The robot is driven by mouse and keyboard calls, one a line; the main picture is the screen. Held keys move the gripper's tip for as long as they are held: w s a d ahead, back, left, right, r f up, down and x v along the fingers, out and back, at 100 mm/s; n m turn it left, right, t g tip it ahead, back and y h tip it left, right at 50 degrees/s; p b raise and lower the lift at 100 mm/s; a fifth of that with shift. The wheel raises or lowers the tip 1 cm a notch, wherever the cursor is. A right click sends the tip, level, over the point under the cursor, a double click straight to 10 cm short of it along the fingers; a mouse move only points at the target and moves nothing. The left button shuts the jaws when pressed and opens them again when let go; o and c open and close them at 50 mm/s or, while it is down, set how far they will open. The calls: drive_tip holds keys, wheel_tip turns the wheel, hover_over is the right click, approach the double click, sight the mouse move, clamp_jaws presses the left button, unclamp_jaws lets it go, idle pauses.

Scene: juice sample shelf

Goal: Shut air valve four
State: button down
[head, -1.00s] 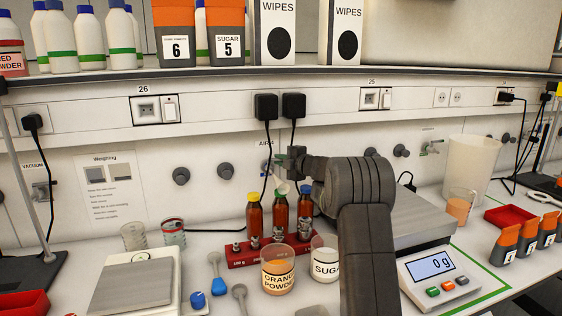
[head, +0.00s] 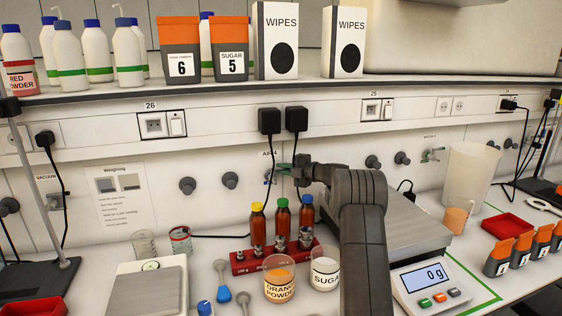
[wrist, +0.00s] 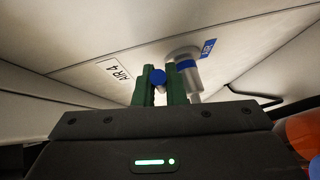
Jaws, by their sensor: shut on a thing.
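Air valve four shows in the wrist view as a grey wall fitting (wrist: 187,67) with a blue band, beside the "AIR 4" label (wrist: 118,72). Its blue handle end (wrist: 157,77) is between my gripper's green fingers. My gripper (wrist: 160,88) is shut on this handle. In the head view my gripper (head: 284,171) is at the wall under the "AIR" label, above the small bottles. The arm and fingers hide most of the valve there.
Capped brown bottles (head: 258,224) stand in a red rack (head: 240,264) just below my gripper. Orange powder (head: 279,290) and sugar (head: 324,275) cups stand in front. A scale (head: 431,285) is right of my arm. Black plugs (head: 269,121) hang above.

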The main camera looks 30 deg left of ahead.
drive_tip(key=shift+w+a+r+n+g+p, duration=0.1)
drive_tip(key=shift+w+r+n+g+p, duration=0.1)
drive_tip(key=shift+n+g+p, duration=0.25)
drive_tip(key=shift+f+g, duration=0.1)
drive_tip(key=shift+g, duration=0.15)
drive_tip(key=shift+s, duration=0.1)
drive_tip(key=c, duration=1.5)
unclamp_jaws()
drive_tip(key=shift+f, duration=0.1)
drive_tip(key=w+d+r+b, duration=0.1)
drive_tip(key=d+r+b, duration=0.1)
drive_tip(key=d, duration=1.1)
drive_tip(key=shift+d+b, duration=0.3)
drive_tip(key=shift+b, duration=0.5)
drive_tip(key=shift+a, duration=0.15)
